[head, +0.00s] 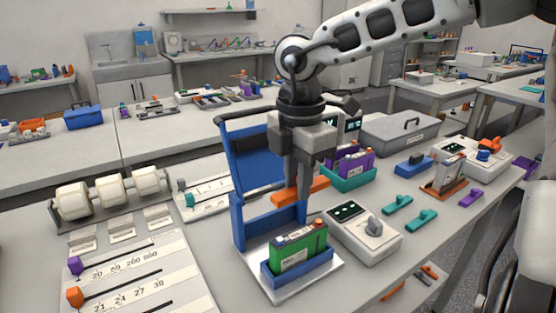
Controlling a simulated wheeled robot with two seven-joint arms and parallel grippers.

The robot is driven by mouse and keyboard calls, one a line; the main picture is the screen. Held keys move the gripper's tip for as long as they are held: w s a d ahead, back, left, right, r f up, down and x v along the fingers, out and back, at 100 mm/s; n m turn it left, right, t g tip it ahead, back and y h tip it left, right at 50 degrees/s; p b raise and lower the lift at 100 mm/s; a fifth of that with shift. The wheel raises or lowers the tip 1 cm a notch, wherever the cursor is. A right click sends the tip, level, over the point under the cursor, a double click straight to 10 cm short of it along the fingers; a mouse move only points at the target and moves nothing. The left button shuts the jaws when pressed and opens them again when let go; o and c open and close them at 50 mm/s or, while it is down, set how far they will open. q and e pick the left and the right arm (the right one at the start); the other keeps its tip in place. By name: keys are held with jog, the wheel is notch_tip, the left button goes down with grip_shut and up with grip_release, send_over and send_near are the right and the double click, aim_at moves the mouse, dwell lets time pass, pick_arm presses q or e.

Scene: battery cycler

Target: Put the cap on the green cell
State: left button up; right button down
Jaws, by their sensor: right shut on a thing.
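The green cell (302,248) stands upright in a blue holder (307,270) on a pale base plate. Its dark top carries small terminals and shows bare. My right gripper (304,184) points down and is shut on an orange cap (286,197), a short bar held roughly level. The cap is above and slightly behind the cell in the picture, with a gap between them. The fingers hide part of the cap. My left gripper is not in view.
A blue frame with a raised lid (252,171) stands just behind the cell. A meter with a knob (362,232) is close on the right. A slider panel (140,276) is at left.

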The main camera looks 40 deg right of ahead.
jog(key=shift+w+a, duration=0.1)
jog(key=shift+a, duration=0.05)
jog(key=shift+s+f, duration=0.25)
jog(key=shift+f, duration=0.05)
notch_tip(320, 180, down, 2)
jog(key=shift+b, duration=0.65)
notch_tip(320, 180, down, 2)
jog(key=shift+f+b, duration=0.25)
jog(key=shift+b, duration=0.2)
jog(key=shift+f+b, duration=0.6)
jog(key=shift+b, duration=0.05)
jog(key=shift+w+f+b, duration=0.1)
jog(key=shift+f+b, duration=0.25)
jog(key=shift+b, duration=0.15)
jog(key=shift+f, duration=0.15)
jog(key=shift+f+b, duration=0.1)
jog(key=shift+b, duration=0.25)
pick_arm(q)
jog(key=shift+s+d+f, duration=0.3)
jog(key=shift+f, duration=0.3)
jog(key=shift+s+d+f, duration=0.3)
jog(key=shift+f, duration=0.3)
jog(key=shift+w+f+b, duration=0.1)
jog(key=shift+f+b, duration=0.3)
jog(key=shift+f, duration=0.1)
